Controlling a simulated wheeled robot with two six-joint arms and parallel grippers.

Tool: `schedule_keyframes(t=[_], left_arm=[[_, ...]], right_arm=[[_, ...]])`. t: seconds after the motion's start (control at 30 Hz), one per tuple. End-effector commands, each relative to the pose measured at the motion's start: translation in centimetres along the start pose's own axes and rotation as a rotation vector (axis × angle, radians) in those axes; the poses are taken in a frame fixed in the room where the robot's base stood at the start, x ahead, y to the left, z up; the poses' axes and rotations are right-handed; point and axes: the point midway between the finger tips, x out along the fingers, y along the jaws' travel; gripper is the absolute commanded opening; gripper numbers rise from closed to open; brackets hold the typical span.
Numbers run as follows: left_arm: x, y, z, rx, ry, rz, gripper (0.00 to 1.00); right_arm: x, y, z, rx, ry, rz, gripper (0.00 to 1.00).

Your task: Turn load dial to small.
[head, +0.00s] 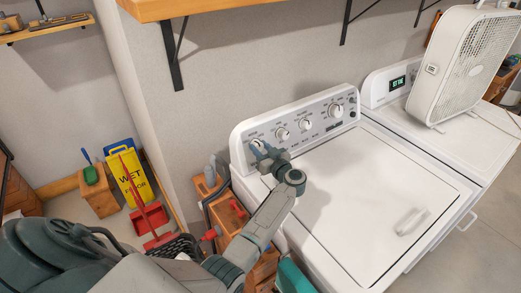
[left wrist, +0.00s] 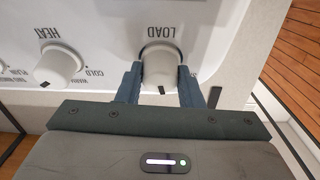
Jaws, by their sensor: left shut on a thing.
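The load dial (left wrist: 160,58) is a round white knob on the washer's control panel (head: 318,123). The word LOAD shows upside down beside it in the left wrist view. It is the leftmost knob in the head view, partly hidden by my gripper. My left gripper (left wrist: 158,84) has one dark finger on each side of the knob and is shut on it. In the head view my left gripper (head: 262,153) reaches the panel's left end. A small dark mark shows at the knob's lower edge in the wrist view. My right gripper is not in view.
The heat dial (left wrist: 57,64) is beside the load dial. The washer's white lid (head: 365,205) is closed. A second machine with a lit display (head: 398,83) and a box fan (head: 465,62) stand right. A wooden shelf (head: 200,8) hangs above. A yellow wet-floor sign (head: 131,177) stands left.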

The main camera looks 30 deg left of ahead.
Motion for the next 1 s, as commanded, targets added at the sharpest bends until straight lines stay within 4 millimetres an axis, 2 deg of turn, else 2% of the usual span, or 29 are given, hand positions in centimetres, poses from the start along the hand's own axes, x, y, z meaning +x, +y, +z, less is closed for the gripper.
schedule_keyframes(t=[0.6,1.0], left_arm=[[0.0,0.2,0.3,-0.536,0.000,-0.179,0.11],[0.0,0.3,0.2,-0.760,-0.001,-0.254,0.11]], right_arm=[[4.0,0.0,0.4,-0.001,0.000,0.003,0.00],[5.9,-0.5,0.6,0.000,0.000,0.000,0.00]])
